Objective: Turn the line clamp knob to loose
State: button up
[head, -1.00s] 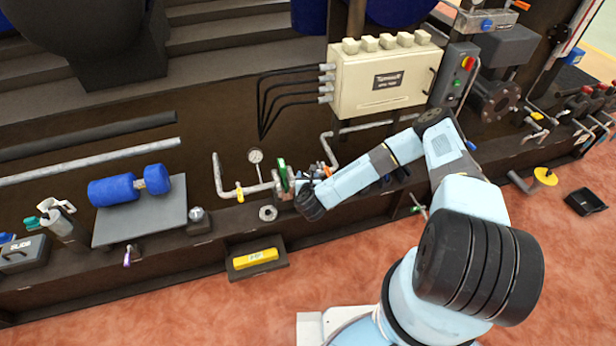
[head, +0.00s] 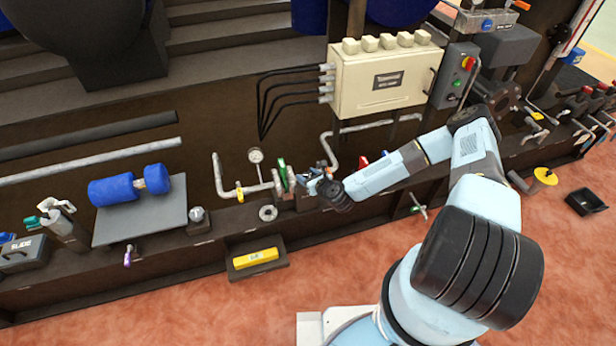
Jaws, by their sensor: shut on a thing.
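My gripper (head: 309,184) is at the pipe run near the middle of the bench, just right of the green disc-shaped fitting (head: 282,176). Its jaws are small in view and partly hidden by my black wrist. They are shut on a small part at the pipe end, apparently the line clamp knob. The knob itself is covered by the jaws, so its setting cannot be read.
A gauge (head: 256,156) and a yellow-handled valve (head: 240,192) stand left of my gripper. A cream junction box (head: 385,80) is above right. A tray with a yellow block (head: 256,258) projects below. Red floor in front is open.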

jog(key=shift+d+n+g+y, duration=0.1)
jog(key=shift+n+g+y, duration=2.4)
jog(key=shift+n, duration=0.6)
jog(key=shift+w+n+g, duration=0.1)
jog(key=shift+n+g, duration=0.2)
jog(key=o, duration=0.9)
jog(key=shift+o, duration=0.2)
jog(key=v, duration=1.3)
jog(key=shift+d, duration=0.4)
